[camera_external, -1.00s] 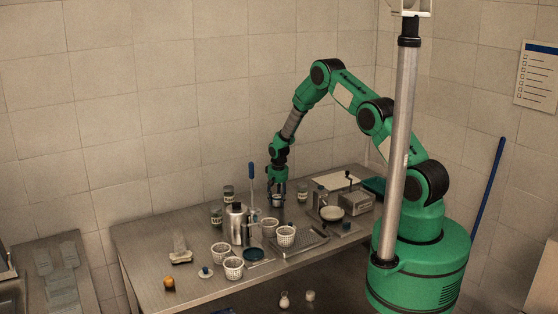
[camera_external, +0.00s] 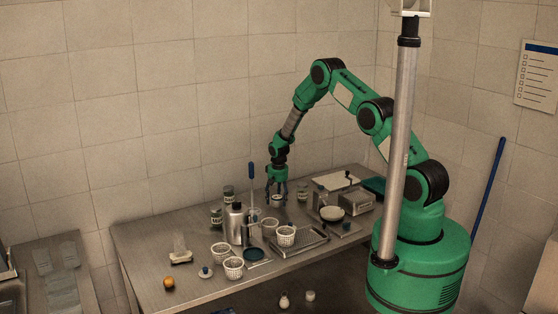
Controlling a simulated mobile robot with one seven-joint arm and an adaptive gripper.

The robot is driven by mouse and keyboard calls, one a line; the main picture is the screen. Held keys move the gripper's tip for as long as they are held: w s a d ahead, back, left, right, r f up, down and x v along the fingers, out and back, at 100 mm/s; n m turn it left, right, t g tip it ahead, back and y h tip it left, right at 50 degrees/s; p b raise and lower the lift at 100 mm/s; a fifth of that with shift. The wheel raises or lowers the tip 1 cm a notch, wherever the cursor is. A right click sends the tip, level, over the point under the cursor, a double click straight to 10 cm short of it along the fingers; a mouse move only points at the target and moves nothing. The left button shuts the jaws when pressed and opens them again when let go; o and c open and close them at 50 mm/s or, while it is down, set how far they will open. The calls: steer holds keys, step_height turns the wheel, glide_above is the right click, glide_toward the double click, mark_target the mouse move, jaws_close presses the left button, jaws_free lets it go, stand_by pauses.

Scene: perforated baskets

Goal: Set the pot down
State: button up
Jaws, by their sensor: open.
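A small pale pot (camera_external: 277,199) stands at the back of the metal table, close to the wall side. It looks upright, but it is small and partly hidden by the fingers. My gripper (camera_external: 278,197) points straight down over it, with its dark fingers spread on either side of the pot. The gripper is open. Whether a finger still touches the pot is too small to tell.
White perforated baskets (camera_external: 233,268) and a metal tray (camera_external: 312,240) stand in front. A silver bottle (camera_external: 235,224) and green-labelled jars (camera_external: 216,217) are to the left. A white bowl (camera_external: 332,213) and a metal box (camera_external: 355,203) are to the right.

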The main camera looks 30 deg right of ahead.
step_height(320, 180, up, 12)
steer(key=s, duration=0.1)
steer(key=shift+s+a+f+b, duration=0.2)
steer(key=shift+b, duration=0.25)
steer(key=shift+r, duration=0.1)
stand_by(0.7)
step_height(320, 180, up, 19)
steer(key=t, duration=0.1)
glide_above(278, 195)
steer(key=s+d, duration=0.2)
steer(key=s, duration=0.5)
steer(key=s+d+r+n+t, duration=0.1)
steer(key=s+d+r, duration=0.1)
steer(key=s+r, duration=1)
steer(key=s+d+r+t, duration=0.1)
steer(key=s+r, duration=0.4)
steer(key=s, duration=0.2)
steer(key=s+d+r, duration=0.1)
steer(key=s+r, duration=0.3)
steer(key=s, duration=0.3)
steer(key=s+r+n+t, duration=0.1)
steer(key=s, duration=1.6)
steer(key=shift+s+d, duration=0.2)
steer(key=shift+s, duration=0.05)
